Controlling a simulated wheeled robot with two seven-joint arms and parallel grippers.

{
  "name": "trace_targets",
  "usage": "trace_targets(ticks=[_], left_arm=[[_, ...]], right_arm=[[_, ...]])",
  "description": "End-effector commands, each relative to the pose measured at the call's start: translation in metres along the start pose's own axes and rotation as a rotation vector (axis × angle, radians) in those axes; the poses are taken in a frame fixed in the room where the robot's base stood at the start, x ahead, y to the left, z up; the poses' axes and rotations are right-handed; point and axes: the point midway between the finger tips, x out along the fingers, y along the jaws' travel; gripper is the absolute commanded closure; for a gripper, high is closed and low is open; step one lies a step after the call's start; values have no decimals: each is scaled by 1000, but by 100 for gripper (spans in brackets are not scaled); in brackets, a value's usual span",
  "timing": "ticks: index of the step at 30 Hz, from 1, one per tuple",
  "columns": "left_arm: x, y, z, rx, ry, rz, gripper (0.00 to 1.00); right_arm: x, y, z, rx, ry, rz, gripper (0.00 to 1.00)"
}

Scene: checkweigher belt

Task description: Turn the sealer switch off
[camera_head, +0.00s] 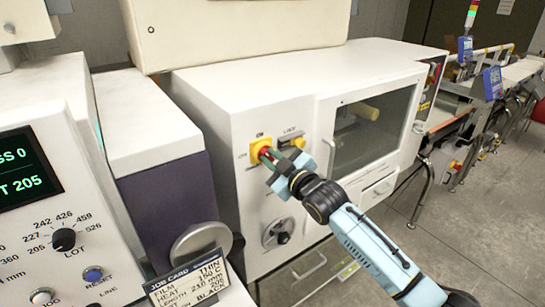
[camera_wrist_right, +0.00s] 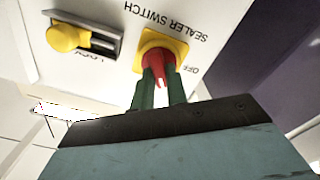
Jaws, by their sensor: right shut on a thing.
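The sealer switch (camera_head: 264,154) is a red knob on a yellow plate on the white machine's front panel. In the right wrist view the red knob (camera_wrist_right: 158,62) sits between my right gripper's fingers, with the labels "SEALER SWITCH" and "OFF" beside it, upside down. My right gripper (camera_wrist_right: 158,82) is shut on the red knob; its arm reaches in from the lower right in the head view (camera_head: 270,160). The fingers hide part of the knob, so I cannot tell its exact setting. My left gripper is not in view.
A yellow-knobbed lock slider (camera_head: 291,142) is just right of the switch. A job card (camera_head: 188,283) stands at the lower left, near a control panel with a lot dial (camera_head: 64,240). A windowed door (camera_head: 367,130) is to the right.

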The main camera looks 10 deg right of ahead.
Motion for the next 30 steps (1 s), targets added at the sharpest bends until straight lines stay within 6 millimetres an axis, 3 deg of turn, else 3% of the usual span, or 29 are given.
trace_targets(ticks=[18,30], left_arm=[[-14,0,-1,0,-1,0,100],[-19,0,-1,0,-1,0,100]], right_arm=[[0,-2,1,-587,-2,-1,100],[0,-3,2,-881,-2,-1,100]])
